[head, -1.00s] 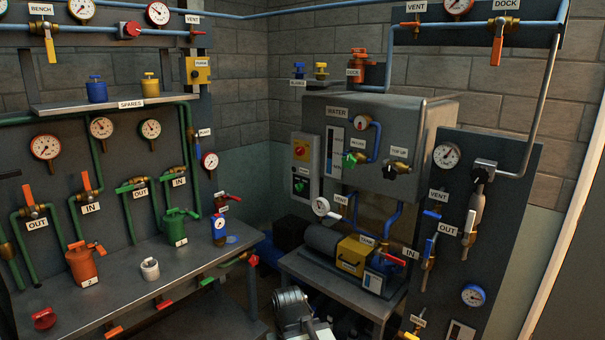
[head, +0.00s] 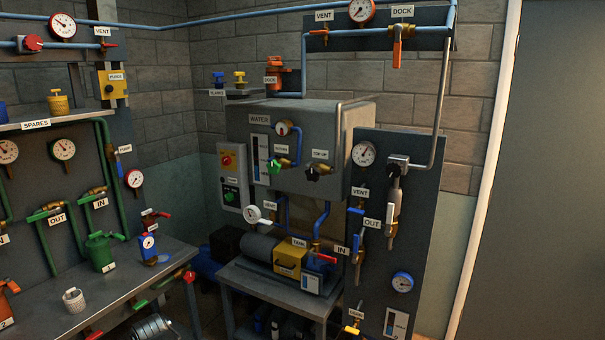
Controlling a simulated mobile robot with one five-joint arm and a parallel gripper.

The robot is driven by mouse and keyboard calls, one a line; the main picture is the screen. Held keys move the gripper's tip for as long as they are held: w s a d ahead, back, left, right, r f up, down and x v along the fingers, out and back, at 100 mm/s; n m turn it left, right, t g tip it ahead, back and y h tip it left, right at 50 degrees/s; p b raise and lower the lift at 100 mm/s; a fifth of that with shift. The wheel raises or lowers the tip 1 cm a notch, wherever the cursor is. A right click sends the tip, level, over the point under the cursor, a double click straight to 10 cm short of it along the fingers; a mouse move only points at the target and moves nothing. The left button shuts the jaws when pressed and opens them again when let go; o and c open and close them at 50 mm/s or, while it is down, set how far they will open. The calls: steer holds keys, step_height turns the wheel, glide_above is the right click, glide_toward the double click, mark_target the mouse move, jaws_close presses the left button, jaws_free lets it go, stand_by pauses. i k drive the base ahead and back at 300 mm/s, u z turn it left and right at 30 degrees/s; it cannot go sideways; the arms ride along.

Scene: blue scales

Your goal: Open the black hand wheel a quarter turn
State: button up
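The black hand wheel (head: 313,173) is a small dark lobed knob on a brass valve at the front of the grey water tank (head: 356,116). It sits under the TOP UP label, right of a green hand wheel (head: 274,167). A grey ribbed cylindrical part at the bottom edge, left of centre, looks like part of my arm. My gripper's fingers do not show, and nothing touches the black wheel.
A low bench (head: 252,287) with a yellow box (head: 290,257) and pump stands below the tank. A dark panel (head: 372,290) with gauges and valves is at right. The workbench (head: 45,300) is at left. Some floor shows between the benches.

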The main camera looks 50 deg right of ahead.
mark_target(313, 174)
steer(key=i, duration=0.9)
steer(key=z, duration=0.05)
